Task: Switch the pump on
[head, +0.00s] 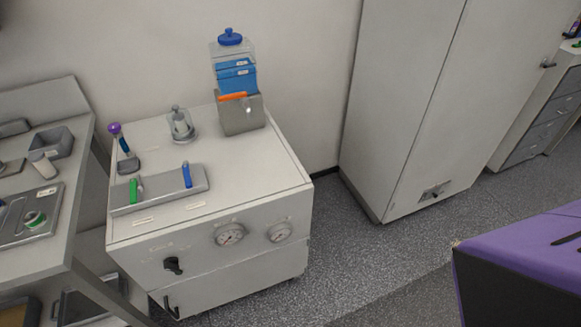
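A white cabinet (215,275) stands against the wall, left of centre. Its front has a black knob (173,265) at the left and two round gauges, one left (230,235) and one right (280,232). Tiny labels there are not readable. On its top at the back is a grey block (241,115) with an orange lever (233,96) lying roughly level, and a clear and blue container behind it. A grey base on top carries a green handle (134,190) and a blue handle (187,174). I cannot tell which part is the pump switch. Neither gripper is in view.
A small glass vessel (180,123) and a purple-topped tool (118,138) stand on the cabinet top. A bench (82,150) with trays is close on the left. A tall white cabinet (403,110) stands to the right. Grey floor (345,255) is open between.

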